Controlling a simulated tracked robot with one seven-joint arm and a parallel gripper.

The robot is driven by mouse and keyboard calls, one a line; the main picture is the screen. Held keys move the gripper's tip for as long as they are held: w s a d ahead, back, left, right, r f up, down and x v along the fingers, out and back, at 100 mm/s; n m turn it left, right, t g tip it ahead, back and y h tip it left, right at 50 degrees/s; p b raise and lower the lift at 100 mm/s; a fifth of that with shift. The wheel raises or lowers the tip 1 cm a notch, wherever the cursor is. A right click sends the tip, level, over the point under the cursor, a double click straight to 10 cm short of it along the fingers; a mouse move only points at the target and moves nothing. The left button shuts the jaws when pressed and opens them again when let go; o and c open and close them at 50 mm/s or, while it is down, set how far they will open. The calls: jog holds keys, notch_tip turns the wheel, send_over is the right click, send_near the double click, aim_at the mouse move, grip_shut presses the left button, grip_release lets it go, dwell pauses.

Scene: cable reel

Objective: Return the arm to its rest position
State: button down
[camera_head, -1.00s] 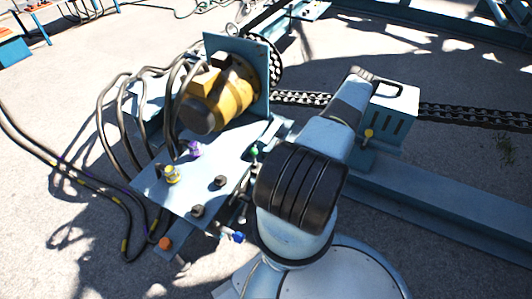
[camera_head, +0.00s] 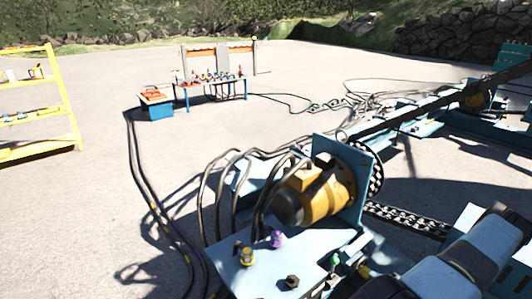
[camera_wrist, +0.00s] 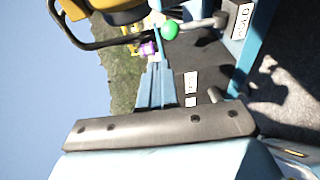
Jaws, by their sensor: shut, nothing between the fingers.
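My arm (camera_head: 465,262) shows at the lower right of the head view, folded beside the blue machine. My gripper (camera_wrist: 157,66) shows in the wrist view as two blue tapered fingers lying together, shut and empty, beyond a dark bolted plate. A green knob (camera_wrist: 169,31) and a purple cap (camera_wrist: 148,48) appear close to the fingertips in that picture; I cannot tell how far beyond them they are. In the head view the gripper is not clearly seen.
The yellow motor (camera_head: 318,192) with black hoses stands on the blue machine plate (camera_head: 240,280) left of my arm. A chain (camera_head: 408,219) runs behind it. A yellow shelf (camera_head: 68,108) and a tool bench (camera_head: 212,86) stand farther off. Open concrete lies between.

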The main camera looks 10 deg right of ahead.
jog(key=w+a+r+n+g+y, duration=0.15)
jog(key=w+r+n+g, duration=0.25)
jog(key=r+n, duration=0.55)
jog(key=w+a+r+n+g, duration=0.3)
jog(key=w+r+n+g, duration=0.1)
jog(key=r, duration=1)
jog(key=a+r+n+g+h, duration=0.1)
jog(key=a+r+n+g, duration=0.1)
jog(key=a+r+n, duration=0.35)
jog(key=w+a+r+n+g+h, duration=0.1)
jog(key=a+r+n, duration=0.1)
jog(key=r, duration=0.6)
jog(key=a+r+n+g+h, duration=0.2)
jog(key=a+r+n, duration=0.15)
jog(key=r, duration=0.35)
jog(key=s+a+r+n+h, duration=0.2)
jog(key=s+a+r+n, duration=0.3)
jog(key=r, duration=0.3)
jog(key=s+a+r+n+h, duration=0.3)
jog(key=a+r+n, duration=0.2)
jog(key=a+r, duration=0.2)
jog(key=s+a+r+n+t+h, duration=0.1)
jog(key=s+a+r+n+t, duration=0.1)
jog(key=s+n, duration=0.4)
jog(key=s+a+r+n+t+h, duration=0.2)
jog(key=s+r+n, duration=0.4)
jog(key=s, duration=0.4)
jog(key=shift+s+a+r+t, duration=0.35)
jog(key=shift+a+r+t, duration=0.4)
jog(key=shift+a, duration=0.6)
